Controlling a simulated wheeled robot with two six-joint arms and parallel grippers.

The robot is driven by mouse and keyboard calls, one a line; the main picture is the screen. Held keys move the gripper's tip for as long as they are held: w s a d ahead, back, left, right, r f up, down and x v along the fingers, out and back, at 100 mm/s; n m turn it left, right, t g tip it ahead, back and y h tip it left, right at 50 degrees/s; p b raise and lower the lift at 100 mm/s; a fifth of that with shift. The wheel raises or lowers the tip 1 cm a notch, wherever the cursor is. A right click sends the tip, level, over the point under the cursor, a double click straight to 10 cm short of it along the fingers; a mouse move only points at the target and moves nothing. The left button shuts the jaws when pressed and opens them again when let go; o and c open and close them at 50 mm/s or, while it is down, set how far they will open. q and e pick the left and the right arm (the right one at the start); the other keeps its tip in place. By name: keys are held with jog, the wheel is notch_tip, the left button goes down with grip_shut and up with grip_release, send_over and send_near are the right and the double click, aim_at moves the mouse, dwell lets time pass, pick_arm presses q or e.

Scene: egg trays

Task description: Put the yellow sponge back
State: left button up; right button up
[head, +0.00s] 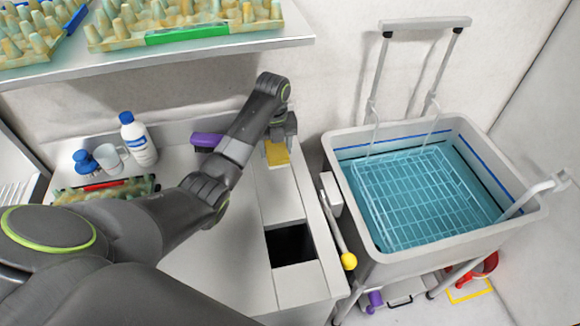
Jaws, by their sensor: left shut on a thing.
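The yellow sponge (277,154) is at the back right of the grey counter (210,268). My left gripper (276,141) reaches over it from above and is shut on it. The sponge hangs at or just above a light strip along the counter's right side; I cannot tell whether it touches. My left arm covers part of the counter. My right gripper is not in view.
A dark square opening (291,246) lies in the strip. A white bottle (139,140), a blue-topped bottle (86,163) and a cup (108,158) stand at the back left. A basin with blue water (352,135) and a wire rack (425,200) stands right. A shelf (190,58) with egg trays is above.

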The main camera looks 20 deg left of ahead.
aim_at(277, 174)
pick_arm(q)
notch_tip(277, 174, down, 4)
jog(key=shift+s+r+p, duration=0.1)
jog(key=shift+p, duration=0.25)
jog(key=shift+f, duration=0.35)
notch_tip(277, 174, down, 4)
jog(key=shift+r+p, duration=0.15)
jog(key=shift+p, duration=0.2)
jog(key=o, duration=1)
jog(key=shift+f, duration=0.2)
jog(key=shift+c, duration=0.2)
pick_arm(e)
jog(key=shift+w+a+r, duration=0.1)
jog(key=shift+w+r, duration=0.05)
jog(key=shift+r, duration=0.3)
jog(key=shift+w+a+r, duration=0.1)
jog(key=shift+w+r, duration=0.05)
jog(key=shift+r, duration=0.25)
pick_arm(q)
jog(key=shift+r, duration=0.1)
